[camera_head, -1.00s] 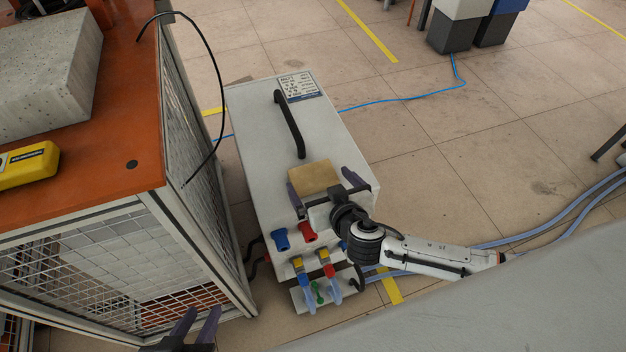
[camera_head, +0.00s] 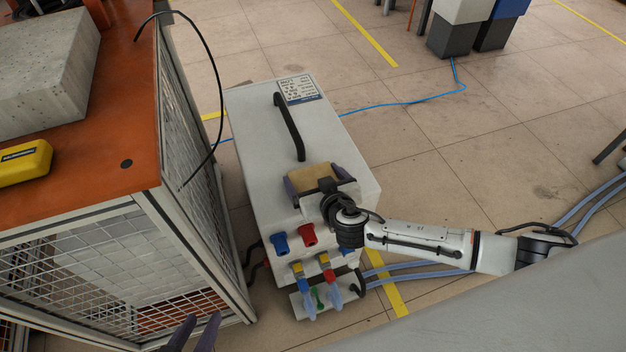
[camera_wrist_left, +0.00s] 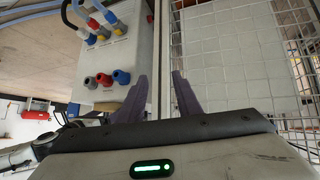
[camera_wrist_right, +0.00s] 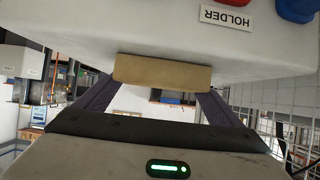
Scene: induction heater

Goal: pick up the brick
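The brick (camera_head: 314,176) is a flat tan block lying on the top of the grey-white heater cabinet (camera_head: 262,130), in front of its black handle. My right gripper (camera_head: 318,180) is open over it, with one purple finger at each side of the brick. In the right wrist view the brick (camera_wrist_right: 162,73) spans the gap between the fingertips; I cannot tell if they touch it. My left gripper (camera_head: 200,322) is at the bottom of the head view, open and empty. In the left wrist view its fingers (camera_wrist_left: 160,80) point along the gap between cabinet and mesh.
An orange-topped mesh cage bench (camera_head: 135,110) stands left of the cabinet, bearing a concrete block (camera_head: 45,75) and a yellow device (camera_head: 25,163). Red and blue connectors (camera_head: 307,236) jut from the cabinet front. Blue-grey hoses (camera_head: 420,268) run right.

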